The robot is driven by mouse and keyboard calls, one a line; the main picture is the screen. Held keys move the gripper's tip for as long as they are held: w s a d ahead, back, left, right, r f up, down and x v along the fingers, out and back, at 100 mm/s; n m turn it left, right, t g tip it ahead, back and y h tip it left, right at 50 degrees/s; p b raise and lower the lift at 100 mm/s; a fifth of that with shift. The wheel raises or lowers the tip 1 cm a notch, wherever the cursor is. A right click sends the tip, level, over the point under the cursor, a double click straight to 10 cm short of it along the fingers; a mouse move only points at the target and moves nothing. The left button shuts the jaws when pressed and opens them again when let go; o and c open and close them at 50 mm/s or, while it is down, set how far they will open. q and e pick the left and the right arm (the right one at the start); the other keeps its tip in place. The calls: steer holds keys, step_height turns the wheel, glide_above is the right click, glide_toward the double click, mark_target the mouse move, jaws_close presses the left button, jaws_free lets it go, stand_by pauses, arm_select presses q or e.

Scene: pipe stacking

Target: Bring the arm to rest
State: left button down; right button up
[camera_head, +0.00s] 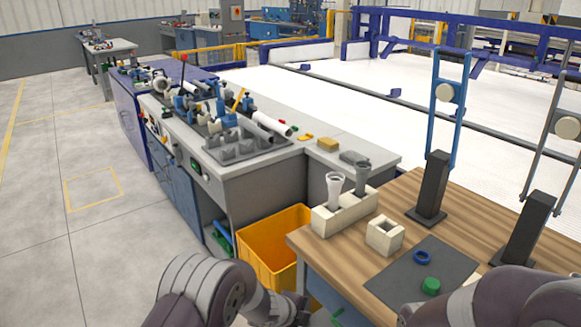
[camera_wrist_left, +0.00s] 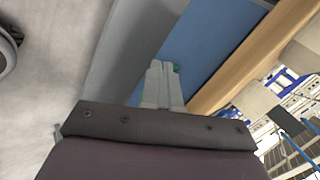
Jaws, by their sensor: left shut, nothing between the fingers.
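My left arm (camera_head: 205,288) comes in at the bottom of the head view, low in front of the wooden table. Its gripper is at the bottom edge there and hard to make out. In the left wrist view the left gripper (camera_wrist_left: 160,84) has its two pale fingers together, with nothing between them. Beyond the fingers is a blue panel (camera_wrist_left: 212,42). My right arm (camera_head: 490,303) shows at the bottom right over the table edge; its gripper is not visible. A pale pipe (camera_head: 335,188) and a grey pipe (camera_head: 362,178) stand upright in a cream holder (camera_head: 345,215).
The wooden table (camera_head: 395,205) carries a square cream block (camera_head: 384,238), a blue ring (camera_head: 422,257) and a green piece (camera_head: 431,286) on a dark mat (camera_head: 395,283), and black posts (camera_head: 431,188). A yellow bin (camera_head: 268,245) stands left of the table, beside a cluttered grey workbench (camera_head: 255,170).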

arm_select(q)
steer(key=s+a+r+n+g+y+p, duration=0.25)
steer(key=s+a+r+n, duration=0.25)
steer(key=s+a+n, duration=0.25)
steer(key=s+a+r+n+g+y+p, duration=0.1)
steer(key=s+a+r+n+y+p, duration=0.2)
steer(key=s+a+r+n, duration=0.45)
steer(key=s+a+r+n+p, duration=0.4)
steer(key=s+a+r+n, duration=0.3)
steer(key=r, duration=0.3)
steer(key=shift+s+a+r+n+g, duration=0.15)
steer(key=shift+s+n+g, duration=0.2)
steer(key=shift+s+n, duration=0.5)
